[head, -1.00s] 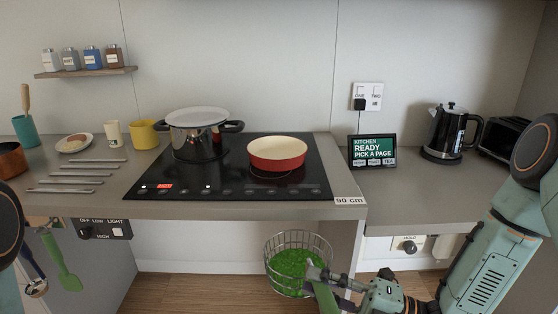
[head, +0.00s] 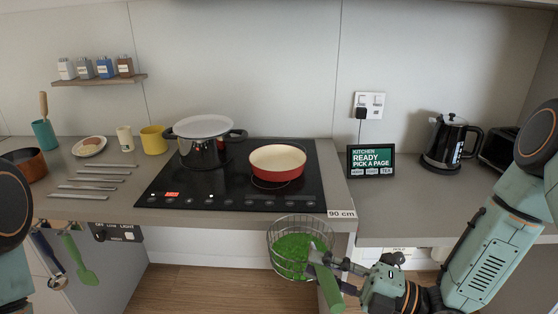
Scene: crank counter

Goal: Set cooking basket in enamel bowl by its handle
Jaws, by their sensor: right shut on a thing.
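The cooking basket (head: 301,248) is a round wire basket with green contents, hanging in front of the counter's front edge. Its rim is about level with that edge in the picture. My right gripper (head: 322,259) is shut on its green handle (head: 329,288), which points down toward the viewer. The enamel bowl (head: 277,163), red outside and cream inside, sits on the right part of the black cooktop, above and behind the basket in the picture. It looks empty. My left gripper is out of view; only part of my left arm shows at the left edge.
A lidded steel pot (head: 203,142) stands left of the bowl on the cooktop (head: 226,190). A tablet (head: 371,161) and a black kettle (head: 449,143) stand to the right. The counter between cooktop and tablet is free. The counter's front edge (head: 200,218) lies beside the basket.

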